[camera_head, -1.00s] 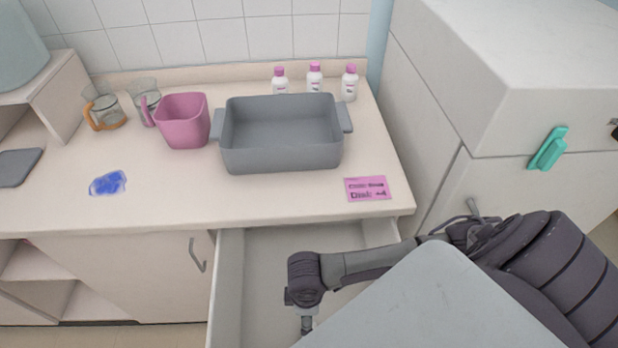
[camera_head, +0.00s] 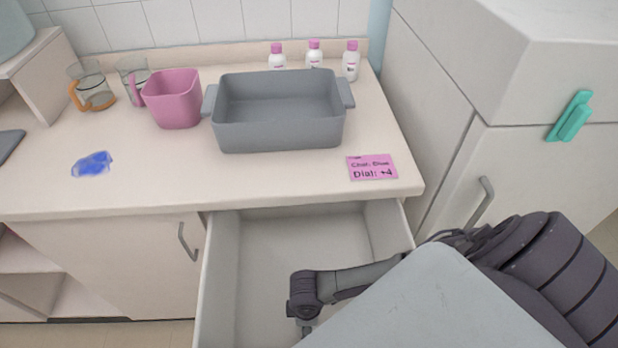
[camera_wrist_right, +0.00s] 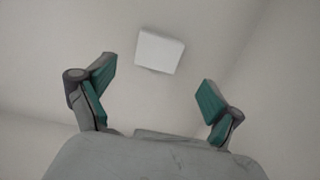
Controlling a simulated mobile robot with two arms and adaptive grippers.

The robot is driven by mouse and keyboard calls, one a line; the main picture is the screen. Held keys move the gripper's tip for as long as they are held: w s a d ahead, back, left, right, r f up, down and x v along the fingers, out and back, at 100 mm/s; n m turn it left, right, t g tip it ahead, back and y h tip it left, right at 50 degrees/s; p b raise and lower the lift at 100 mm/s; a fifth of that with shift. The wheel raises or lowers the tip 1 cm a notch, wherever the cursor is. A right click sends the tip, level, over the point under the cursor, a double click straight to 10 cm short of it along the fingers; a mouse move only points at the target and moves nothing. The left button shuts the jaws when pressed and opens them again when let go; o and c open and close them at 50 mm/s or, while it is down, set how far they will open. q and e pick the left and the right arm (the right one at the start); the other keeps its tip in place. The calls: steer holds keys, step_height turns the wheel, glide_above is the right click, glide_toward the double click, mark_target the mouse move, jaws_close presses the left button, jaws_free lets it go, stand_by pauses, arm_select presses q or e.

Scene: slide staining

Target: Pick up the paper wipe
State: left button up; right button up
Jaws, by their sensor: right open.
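A small white block-like piece (camera_wrist_right: 159,51), which looks like the folded paper wipe, lies on a pale surface in the right wrist view. My right gripper (camera_wrist_right: 155,85) is open and empty, with its teal-padded fingers spread on either side and the white piece beyond their tips. In the head view my right arm reaches down into the open drawer (camera_head: 265,255). My left gripper is not in view.
A tall cabinet (camera_head: 430,80) stands at the right.

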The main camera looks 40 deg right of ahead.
steer(key=f, duration=0.5)
steer(key=shift+w+d+b, duration=0.1)
steer(key=shift+d+b, duration=0.1)
steer(key=shift+b, duration=0.15)
steer(key=shift+r, duration=0.1)
steer(key=c, duration=0.8)
